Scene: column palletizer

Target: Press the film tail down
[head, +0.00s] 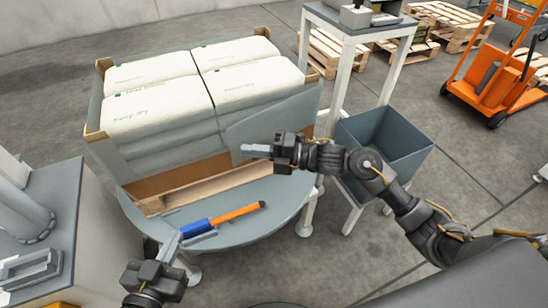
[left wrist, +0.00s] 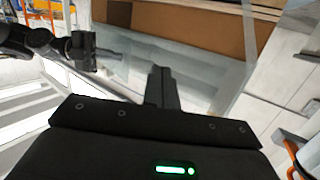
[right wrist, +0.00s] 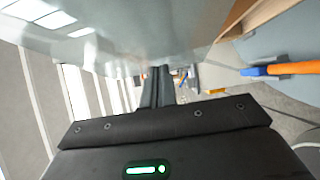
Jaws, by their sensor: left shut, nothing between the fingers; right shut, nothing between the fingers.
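The stack of white bags (head: 150,105) is wrapped in translucent grey film. The film tail (head: 270,117) shows as a grey flap at the stack's near right side. My right gripper (head: 245,149) is shut and empty just in front of that flap's lower edge; contact cannot be told. In the right wrist view a large pale film surface (right wrist: 110,30) lies right ahead of the shut fingers (right wrist: 158,82). My left gripper (head: 173,247) is shut and empty over the front of the round turntable (head: 265,225). Its fingers (left wrist: 161,85) also show in the left wrist view.
A blue-and-orange tool (head: 225,219) lies on the turntable beside my left gripper. The wooden pallet (head: 185,195) is under the stack. A blue-grey bin (head: 385,145) stands right of the turntable, under my right arm. A grey cabinet (head: 95,235) stands at left.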

